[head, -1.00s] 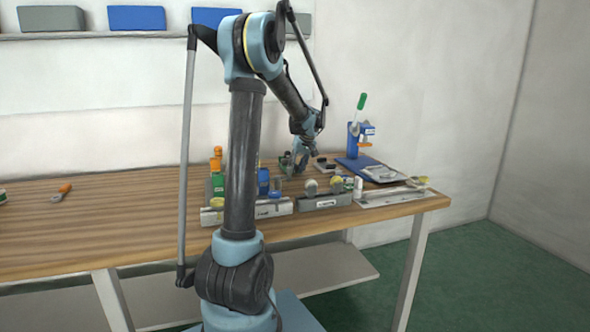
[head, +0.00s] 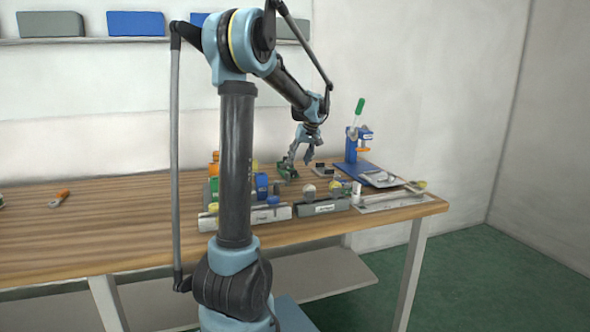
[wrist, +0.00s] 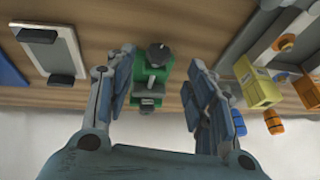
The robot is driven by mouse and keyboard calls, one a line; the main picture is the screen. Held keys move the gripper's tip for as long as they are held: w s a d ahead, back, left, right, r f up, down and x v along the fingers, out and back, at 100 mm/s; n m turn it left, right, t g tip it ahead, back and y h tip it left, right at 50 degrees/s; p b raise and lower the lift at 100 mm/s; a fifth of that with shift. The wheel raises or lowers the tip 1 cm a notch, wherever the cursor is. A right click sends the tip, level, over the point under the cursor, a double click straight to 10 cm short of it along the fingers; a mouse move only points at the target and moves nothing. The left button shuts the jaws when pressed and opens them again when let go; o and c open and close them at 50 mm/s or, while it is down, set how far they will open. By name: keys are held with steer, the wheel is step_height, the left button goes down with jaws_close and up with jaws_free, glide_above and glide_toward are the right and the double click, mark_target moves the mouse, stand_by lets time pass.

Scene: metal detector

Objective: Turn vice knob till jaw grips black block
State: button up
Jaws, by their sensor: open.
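A small green vice (wrist: 152,70) stands on the wooden bench and shows in the wrist view between my two fingers. A dark faceted part (wrist: 158,53), which looks like the knob, is at its upper end. A small dark piece (wrist: 147,103) shows at the lower end; I cannot tell whether this is the black block or how wide the jaw is. My gripper (wrist: 160,56) is open, with one finger on each side of the vice and no clear contact. In the head view the vice (head: 287,170) is below and beside my gripper (head: 299,161), partly hidden.
A pale plate with dark blocks (wrist: 48,45) lies left of the vice in the wrist view. Yellow, orange and blue items (wrist: 256,82) stand close on the right. In the head view a blue press (head: 355,150) is to the right. The bench's left side is mostly clear.

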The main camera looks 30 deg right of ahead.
steer(key=shift+v, duration=2.15)
